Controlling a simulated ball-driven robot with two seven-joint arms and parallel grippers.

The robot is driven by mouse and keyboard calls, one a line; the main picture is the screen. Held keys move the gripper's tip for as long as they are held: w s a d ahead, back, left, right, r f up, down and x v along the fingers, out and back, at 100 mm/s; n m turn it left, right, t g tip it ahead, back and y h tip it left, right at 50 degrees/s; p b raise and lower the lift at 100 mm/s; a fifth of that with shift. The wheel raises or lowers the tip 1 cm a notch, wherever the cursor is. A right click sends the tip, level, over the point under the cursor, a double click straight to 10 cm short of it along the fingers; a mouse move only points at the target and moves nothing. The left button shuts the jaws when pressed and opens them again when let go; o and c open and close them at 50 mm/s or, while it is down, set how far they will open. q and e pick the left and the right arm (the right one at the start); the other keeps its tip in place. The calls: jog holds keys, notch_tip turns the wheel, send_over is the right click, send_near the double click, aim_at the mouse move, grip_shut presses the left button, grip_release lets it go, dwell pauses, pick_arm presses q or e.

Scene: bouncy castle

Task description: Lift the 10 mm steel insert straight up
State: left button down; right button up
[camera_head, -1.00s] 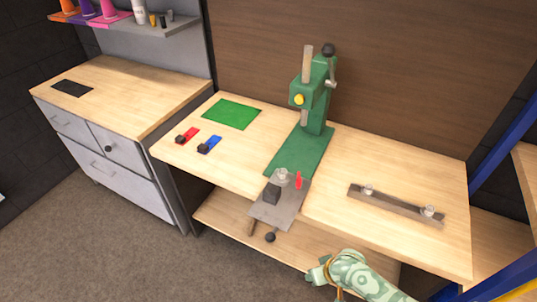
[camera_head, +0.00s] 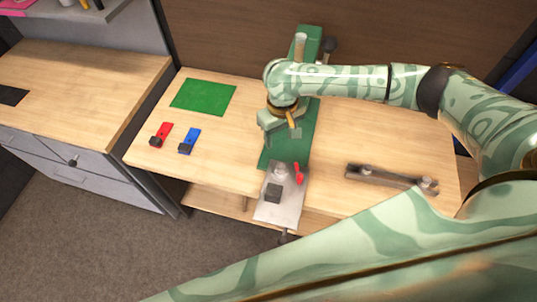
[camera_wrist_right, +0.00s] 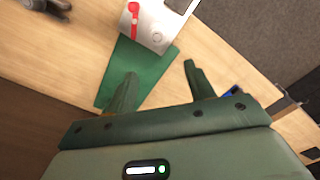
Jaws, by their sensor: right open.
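I cannot tell for sure which piece is the 10 mm steel insert. A small round steel piece (camera_head: 281,171) stands on the grey plate (camera_head: 290,207) at the front of the green press; it also shows in the right wrist view (camera_wrist_right: 157,37). My right gripper (camera_head: 279,138) is above the green press base (camera_head: 273,158), behind the plate. In the right wrist view its fingers (camera_wrist_right: 158,82) are apart with nothing between them. My left gripper is not in view.
The press column stands behind my right arm. A red lever (camera_head: 299,174) and a dark block (camera_head: 273,193) are on the plate. Right is a bar (camera_head: 392,179) with round steel pieces.

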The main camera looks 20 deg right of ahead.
jog(key=b, duration=0.3)
send_over(280, 166)
jog(key=f, duration=0.8)
jog(key=shift+s+a+f, duration=0.1)
jog(key=shift+s+a, duration=0.15)
jog(key=shift+s, duration=0.1)
notch_tip(280, 166, down, 4)
jog(key=shift+w+d+r+b, duration=0.1)
jog(key=shift+w+r+b, duration=0.05)
jog(key=shift+r+b, duration=0.15)
notch_tip(280, 166, down, 4)
jog(key=shift+w+d+f+b, duration=0.1)
jog(key=shift+d+b, duration=0.05)
jog(key=shift+b, duration=0.6)
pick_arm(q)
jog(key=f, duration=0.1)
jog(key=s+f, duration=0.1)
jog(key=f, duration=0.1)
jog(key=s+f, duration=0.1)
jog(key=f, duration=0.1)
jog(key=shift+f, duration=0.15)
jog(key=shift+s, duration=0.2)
pick_arm(e)
grip_shut()
